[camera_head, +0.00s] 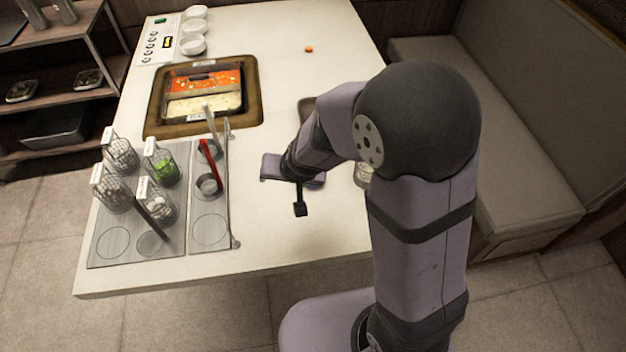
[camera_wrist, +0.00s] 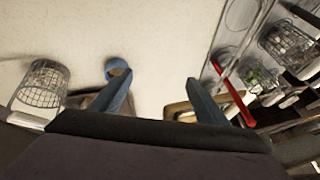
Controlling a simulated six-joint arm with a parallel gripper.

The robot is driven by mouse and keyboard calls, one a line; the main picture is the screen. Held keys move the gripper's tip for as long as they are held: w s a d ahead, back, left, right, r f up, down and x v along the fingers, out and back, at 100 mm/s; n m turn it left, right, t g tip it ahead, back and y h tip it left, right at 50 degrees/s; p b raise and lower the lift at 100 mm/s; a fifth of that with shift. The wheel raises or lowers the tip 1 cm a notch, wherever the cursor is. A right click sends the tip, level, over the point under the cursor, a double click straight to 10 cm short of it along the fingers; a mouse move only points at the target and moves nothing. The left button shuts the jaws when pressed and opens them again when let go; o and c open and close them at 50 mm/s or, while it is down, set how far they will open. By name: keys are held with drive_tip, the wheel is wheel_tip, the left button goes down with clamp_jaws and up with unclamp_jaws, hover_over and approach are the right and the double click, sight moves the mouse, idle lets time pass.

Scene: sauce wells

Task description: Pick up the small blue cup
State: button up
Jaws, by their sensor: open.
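In the wrist view, a small round blue cup (camera_wrist: 117,65) with a tan-looking inside shows on the pale tabletop, just beyond the tip of my left-hand finger. The finger overlaps its lower edge; I cannot tell whether they touch. My gripper (camera_wrist: 159,77) is open, with its two blue-grey fingers apart and only bare tabletop between their tips. In the head view, my gripper (camera_head: 299,206) is over the table, right of the grey plates. I cannot make out the blue cup in the head view; my arm may hide it.
A wire-mesh container (camera_wrist: 42,82) stands left of the cup in the wrist view. In the head view, a grey plate (camera_head: 111,241) holds several wire baskets, and a red-handled tool (camera_head: 208,163) stands beside it. A brown-rimmed food tray (camera_head: 158,104) lies further back. The table's front middle is clear.

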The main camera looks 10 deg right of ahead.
drive_tip(key=w+f+m+t+h, duration=0.1)
drive_tip(key=w+f, duration=0.1)
drive_tip(key=w+a+f+m+t+h+b, duration=0.1)
drive_tip(key=w+f+h, duration=0.1)
drive_tip(key=w+a+f+m+t+h, duration=0.1)
drive_tip(key=w+f, duration=0.1)
drive_tip(key=w, duration=0.1)
drive_tip(key=shift+m+t+b, duration=0.3)
drive_tip(key=shift+m, duration=0.1)
drive_tip(key=d+f+h, duration=0.1)
drive_tip(key=s+f+m+h, duration=0.1)
drive_tip(key=h, duration=0.1)
drive_tip(key=shift+s+d+t+h+b, duration=0.1)
drive_tip(key=shift+d+t+h+b, duration=0.2)
drive_tip(key=shift+d+t, duration=0.1)
drive_tip(key=s+h, duration=0.1)
drive_tip(key=s+d+m+h, duration=0.1)
drive_tip(key=s+d+h, duration=0.1)
drive_tip(key=shift+s+f+b, duration=0.15)
drive_tip(key=shift+f+b, duration=0.15)
drive_tip(key=shift+f, duration=0.05)
drive_tip(key=shift+s+d+m+h, duration=0.3)
drive_tip(key=shift+s+m+h, duration=0.1)
drive_tip(key=shift+s+h, duration=0.2)
drive_tip(key=shift+r+p+x, duration=0.2)
drive_tip(key=shift+p+x, duration=0.3)
drive_tip(key=shift+x, duration=1)
drive_tip(key=shift+r+p+x, duration=0.15)
drive_tip(key=shift+p+x, duration=0.3)
drive_tip(key=shift+x, duration=1.85)
